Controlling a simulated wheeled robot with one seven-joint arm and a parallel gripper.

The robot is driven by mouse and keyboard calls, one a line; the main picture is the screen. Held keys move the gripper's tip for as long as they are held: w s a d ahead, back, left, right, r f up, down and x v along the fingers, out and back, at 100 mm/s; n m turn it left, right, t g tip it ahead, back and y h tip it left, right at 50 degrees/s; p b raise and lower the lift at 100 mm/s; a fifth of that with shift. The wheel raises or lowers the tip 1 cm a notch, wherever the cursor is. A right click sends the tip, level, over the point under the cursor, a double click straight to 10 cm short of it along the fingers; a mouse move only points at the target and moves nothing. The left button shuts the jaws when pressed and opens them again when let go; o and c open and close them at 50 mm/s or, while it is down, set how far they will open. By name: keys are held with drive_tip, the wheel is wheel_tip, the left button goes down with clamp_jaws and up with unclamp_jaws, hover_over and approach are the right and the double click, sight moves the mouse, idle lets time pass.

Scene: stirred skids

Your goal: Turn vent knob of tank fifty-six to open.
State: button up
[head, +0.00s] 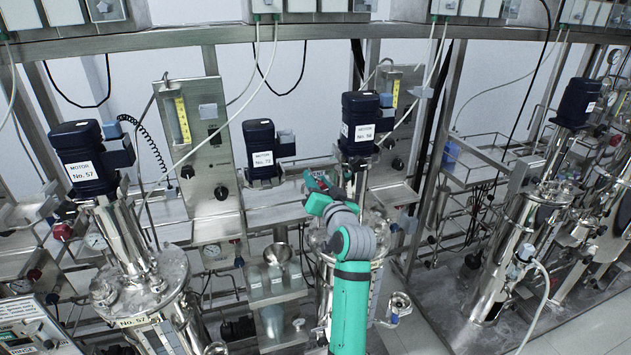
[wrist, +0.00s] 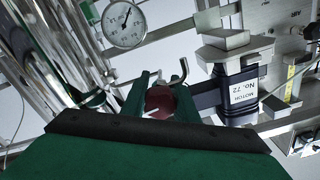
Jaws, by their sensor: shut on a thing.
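The vent knob is a dark red round knob (wrist: 160,102) in the wrist view. My gripper (wrist: 161,98) has one finger on each side of it and is shut on it. A light mark shows on the knob's face; its set position cannot be told. In the head view my gripper (head: 322,183) is at the top of the middle tank (head: 377,222), below a dark blue motor (head: 361,118) whose number looks like 56 but is small. My arm hides much of this tank.
A pressure gauge (wrist: 124,24) and steel pipes are close to my gripper. Motor No. 72 (wrist: 239,92) is to the right in the wrist view. Tank No. 57 (head: 133,282) stands at left, another tank (head: 513,250) at right. Bare floor (head: 420,325) shows at front right.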

drive_tip(key=shift+a+f+n, duration=0.1)
drive_tip(key=shift+f+n, duration=0.05)
drive_tip(key=shift+n, duration=1.05)
drive_tip(key=o, duration=1.1)
